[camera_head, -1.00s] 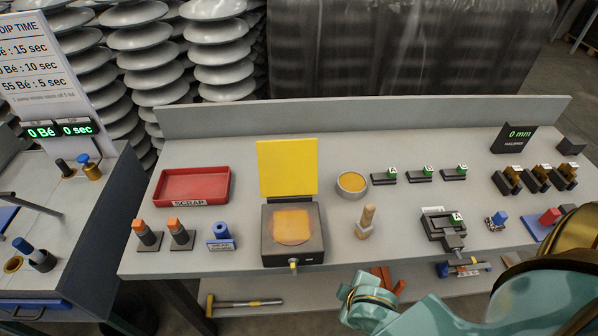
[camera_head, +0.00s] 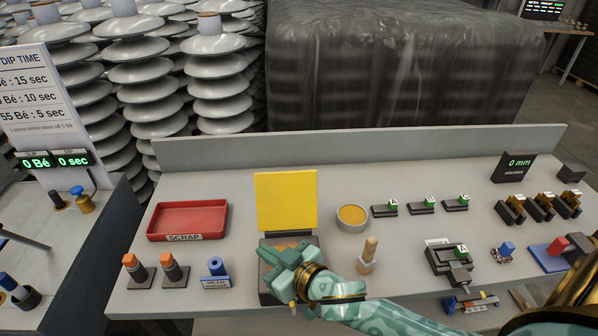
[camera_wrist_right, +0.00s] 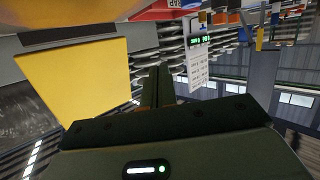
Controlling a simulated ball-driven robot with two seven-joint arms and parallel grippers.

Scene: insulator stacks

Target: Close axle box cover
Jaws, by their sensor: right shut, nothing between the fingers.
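The axle box (camera_head: 264,298) is a dark, square box near the front of the bench. Its yellow cover (camera_head: 286,201) stands open and upright at the box's back edge. My right gripper (camera_head: 284,260) is over the box, in front of the cover, and hides most of the box. In the right wrist view the shut, empty fingers (camera_wrist_right: 155,88) show beside the yellow cover (camera_wrist_right: 75,75), apart from it in the picture. Whether they touch it cannot be told. My left gripper is not in view.
A red scrap tray (camera_head: 188,220) lies left of the cover. A round dish (camera_head: 352,217) and a wooden-handled tool (camera_head: 368,256) stand to the right. Two orange-topped pieces (camera_head: 173,270) and a blue wear gauge (camera_head: 216,272) stand left of the box.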

